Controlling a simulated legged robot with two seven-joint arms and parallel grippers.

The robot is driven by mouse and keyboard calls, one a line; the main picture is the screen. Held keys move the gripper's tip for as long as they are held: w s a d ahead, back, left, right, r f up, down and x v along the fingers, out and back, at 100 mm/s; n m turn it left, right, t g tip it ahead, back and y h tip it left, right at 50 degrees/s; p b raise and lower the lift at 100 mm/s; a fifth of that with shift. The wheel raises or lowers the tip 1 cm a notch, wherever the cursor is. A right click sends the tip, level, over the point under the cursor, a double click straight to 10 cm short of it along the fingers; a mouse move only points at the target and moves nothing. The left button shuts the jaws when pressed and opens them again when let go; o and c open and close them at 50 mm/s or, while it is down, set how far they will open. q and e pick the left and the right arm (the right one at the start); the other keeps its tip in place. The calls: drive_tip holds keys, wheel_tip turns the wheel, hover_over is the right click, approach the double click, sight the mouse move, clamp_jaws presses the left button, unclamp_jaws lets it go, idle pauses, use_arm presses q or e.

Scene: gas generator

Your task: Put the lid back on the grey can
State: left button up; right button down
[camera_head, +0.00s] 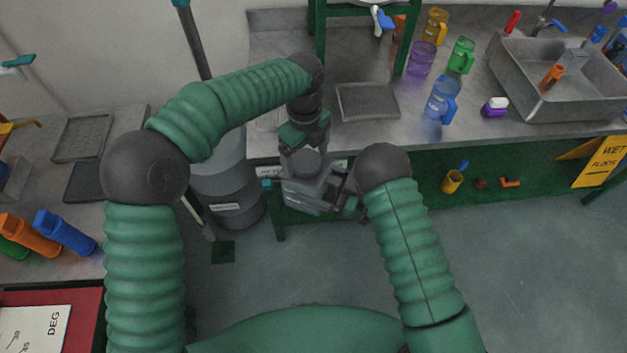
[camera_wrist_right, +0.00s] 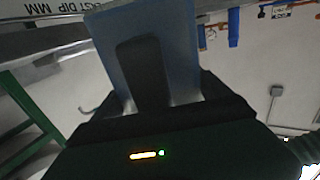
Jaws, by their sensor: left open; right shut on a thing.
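A grey, ribbed drum-like can (camera_head: 228,190) stands on the floor left of the bench end; my left arm hides part of its top. My right gripper (camera_head: 328,192) is shut on a blue-grey thing (camera_head: 305,190), held in front of the bench edge. In the right wrist view this thing (camera_wrist_right: 185,40) shows as a flat blue-grey face behind a dark finger (camera_wrist_right: 145,70). I cannot tell whether it is the lid or a smaller can. My left gripper (camera_head: 303,160) is open, pointing down just above the held thing; whether they touch is unclear. No separate lid can be made out.
The steel bench (camera_head: 300,95) holds a shallow tray (camera_head: 367,102), several coloured jugs and a sink (camera_head: 555,85). A yellow wet-floor sign (camera_head: 602,160) stands at right. The floor right of my right arm is clear.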

use_arm(q)
wheel_tip(320, 180, up, 12)
drive_tip(key=shift+w, duration=0.15)
use_arm(e)
drive_tip(key=shift+r, duration=0.1)
use_arm(q)
drive_tip(key=shift+f, duration=0.1)
use_arm(e)
drive_tip(key=shift+w, duration=0.1)
use_arm(q)
drive_tip(key=s+a+f+n+t, duration=0.1)
drive_tip(key=s+a+f+n, duration=0.7)
drive_tip(key=a+n, duration=0.3)
drive_tip(key=s+a+f+n+t, duration=0.1)
drive_tip(key=s+a+f+n, duration=0.7)
drive_tip(key=n, duration=0.9)
drive_tip(key=s+a, duration=0.3)
drive_tip(key=shift+a+f+t, duration=0.2)
drive_tip(key=shift+f+t, duration=0.1)
